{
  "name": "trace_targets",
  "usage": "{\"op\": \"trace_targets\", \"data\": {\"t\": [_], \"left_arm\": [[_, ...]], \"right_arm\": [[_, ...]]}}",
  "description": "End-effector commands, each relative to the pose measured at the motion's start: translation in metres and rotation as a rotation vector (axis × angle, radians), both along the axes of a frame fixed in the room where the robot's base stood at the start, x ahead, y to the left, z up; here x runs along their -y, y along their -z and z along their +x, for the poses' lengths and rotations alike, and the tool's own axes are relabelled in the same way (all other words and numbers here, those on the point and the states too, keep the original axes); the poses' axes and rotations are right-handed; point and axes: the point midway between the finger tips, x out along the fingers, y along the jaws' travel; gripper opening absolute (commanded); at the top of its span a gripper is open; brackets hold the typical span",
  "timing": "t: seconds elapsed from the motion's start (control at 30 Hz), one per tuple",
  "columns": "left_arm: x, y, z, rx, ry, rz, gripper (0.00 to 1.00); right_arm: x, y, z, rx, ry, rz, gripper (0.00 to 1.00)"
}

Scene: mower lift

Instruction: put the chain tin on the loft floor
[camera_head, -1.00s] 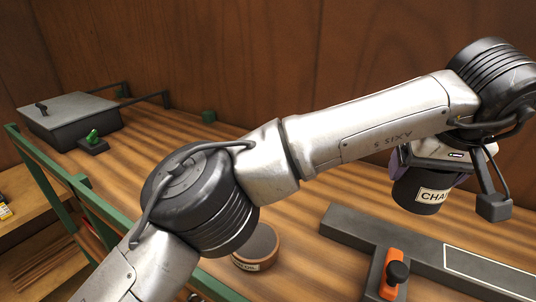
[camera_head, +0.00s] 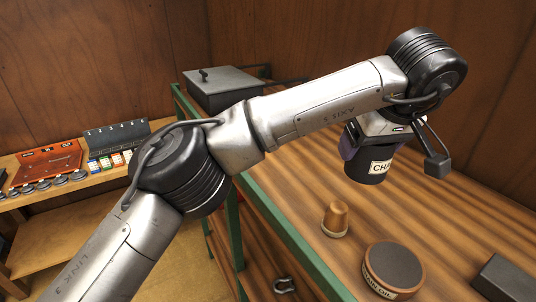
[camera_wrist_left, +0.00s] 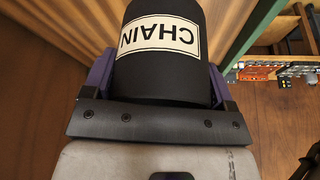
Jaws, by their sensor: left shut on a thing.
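The chain tin (camera_head: 370,166) is a black cylinder with a white label. My left gripper (camera_head: 372,150) is shut on it and holds it from above in the head view. In the left wrist view the tin (camera_wrist_left: 160,75) sits between the purple fingers, its label reading CHAIN. The loft floor (camera_head: 465,220) is the striped wooden planking below and around the tin. The tin appears raised above it; its exact height is hard to tell. My right gripper is not in view.
A grey lidded box (camera_head: 225,92) is at the far end. A green rail (camera_head: 290,245) edges the planks.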

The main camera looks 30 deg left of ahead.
Motion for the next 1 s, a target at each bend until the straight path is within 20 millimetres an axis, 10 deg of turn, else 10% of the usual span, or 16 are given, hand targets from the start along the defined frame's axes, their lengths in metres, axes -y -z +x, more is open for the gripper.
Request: {"op": "trace_targets", "data": {"t": [0.6,1.0], "left_arm": [[-0.097,0.057,0.027,0.000,-0.013,0.000,0.40],[-0.115,0.073,0.033,0.000,-0.010,0.000,0.40]], "right_arm": [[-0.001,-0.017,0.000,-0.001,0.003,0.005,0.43],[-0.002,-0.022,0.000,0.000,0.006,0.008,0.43]]}}
